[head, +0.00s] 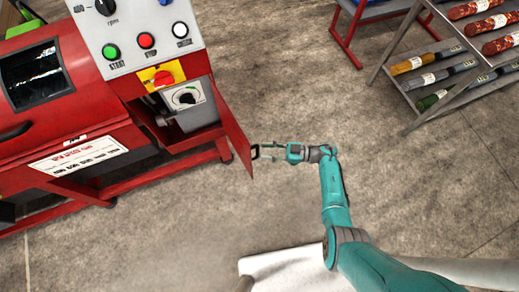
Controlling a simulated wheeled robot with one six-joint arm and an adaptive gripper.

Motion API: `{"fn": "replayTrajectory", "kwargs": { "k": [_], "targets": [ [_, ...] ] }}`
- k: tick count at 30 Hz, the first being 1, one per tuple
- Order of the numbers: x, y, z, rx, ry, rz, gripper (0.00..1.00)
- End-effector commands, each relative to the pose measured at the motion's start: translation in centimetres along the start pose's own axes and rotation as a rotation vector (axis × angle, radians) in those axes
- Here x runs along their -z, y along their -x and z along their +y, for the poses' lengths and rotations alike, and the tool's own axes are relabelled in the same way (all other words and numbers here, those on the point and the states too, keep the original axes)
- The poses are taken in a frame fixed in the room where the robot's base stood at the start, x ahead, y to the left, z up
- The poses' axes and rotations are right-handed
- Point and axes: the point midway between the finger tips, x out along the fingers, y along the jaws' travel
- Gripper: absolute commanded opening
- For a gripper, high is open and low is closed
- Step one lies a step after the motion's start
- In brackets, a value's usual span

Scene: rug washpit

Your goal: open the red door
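The red door (233,137) is a narrow panel at the right end of the red machine, in the head view. It stands swung outward, away from the cabinet, with its face seen at a steep angle. A black handle (255,152) shows at its outer lower edge. My gripper (263,151), teal with dark fingers, reaches in from the right and is at the handle. The fingers are small in the picture, and I cannot tell whether they are closed on the handle.
The red machine (75,105) fills the left, with a control panel (140,35) above a grey dial box (186,97). Concrete floor between is clear.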

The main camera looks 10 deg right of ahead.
Motion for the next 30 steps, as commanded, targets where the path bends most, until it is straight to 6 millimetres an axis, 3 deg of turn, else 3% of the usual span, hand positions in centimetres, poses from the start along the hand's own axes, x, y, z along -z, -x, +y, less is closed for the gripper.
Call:
{"fn": "replayTrajectory", "kwargs": {
  "k": [6,12,18,30],
  "targets": [
    [0.0,4.4,0.1,-0.005,0.001,-0.001,0.39],
    [-0.1,7.1,0.0,-0.003,-0.002,-0.001,0.39],
    [0.0,8.1,0.0,-0.001,-0.002,0.000,0.39],
    [0.0,8.1,0.0,0.000,-0.001,0.000,0.39]
  ]
}}
